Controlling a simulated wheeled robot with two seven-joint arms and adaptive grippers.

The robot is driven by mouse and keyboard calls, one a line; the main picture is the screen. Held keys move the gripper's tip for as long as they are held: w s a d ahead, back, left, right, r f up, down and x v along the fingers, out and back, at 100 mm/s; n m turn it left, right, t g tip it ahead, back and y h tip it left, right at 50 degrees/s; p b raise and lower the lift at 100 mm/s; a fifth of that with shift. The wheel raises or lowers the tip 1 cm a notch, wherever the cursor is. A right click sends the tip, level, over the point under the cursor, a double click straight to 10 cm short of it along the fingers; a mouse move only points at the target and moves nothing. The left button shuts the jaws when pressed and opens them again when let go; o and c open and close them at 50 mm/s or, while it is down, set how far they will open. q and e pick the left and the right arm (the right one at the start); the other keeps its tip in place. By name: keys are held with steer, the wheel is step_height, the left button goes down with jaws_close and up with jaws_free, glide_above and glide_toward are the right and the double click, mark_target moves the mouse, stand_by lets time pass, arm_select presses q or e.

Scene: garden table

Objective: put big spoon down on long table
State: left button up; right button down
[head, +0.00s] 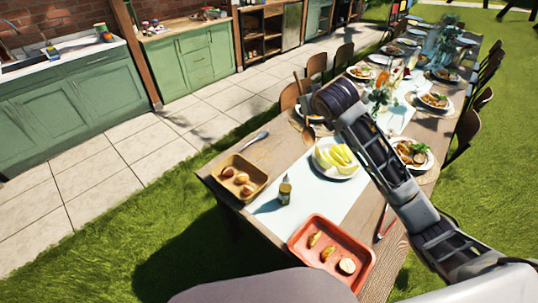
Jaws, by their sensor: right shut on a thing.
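The long table (225,190) runs from the lower middle to the upper right of the head view. My right gripper (312,104) is over its left side, at the end of the arm coming in from the lower right. It is shut on a big wooden spoon (299,90), held roughly upright with its bowl (308,134) low, close over the tabletop. I cannot tell whether the bowl touches the table. The gripper's dark body partly hides the fingers and the grip. My left gripper is out of view.
A metal spoon (255,140) lies at the table's left edge. Near it are a tan tray (262,164) with bread-like pieces, a small bottle (284,192), a plate of yellow slices (337,157) and a red tray (297,240). Chairs (289,96) line the left side.

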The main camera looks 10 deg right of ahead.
steer(key=w+r, duration=0.3)
steer(key=w, duration=0.2)
step_height(320, 180, down, 13)
steer(key=w+a+n+y, duration=0.1)
steer(key=w+n+y, duration=0.1)
steer(key=n+y, duration=0.2)
steer(key=shift+w+g, duration=0.25)
steer(key=shift+g, duration=0.15)
steer(key=shift+n, duration=0.4)
steer(key=shift+a+r, duration=0.1)
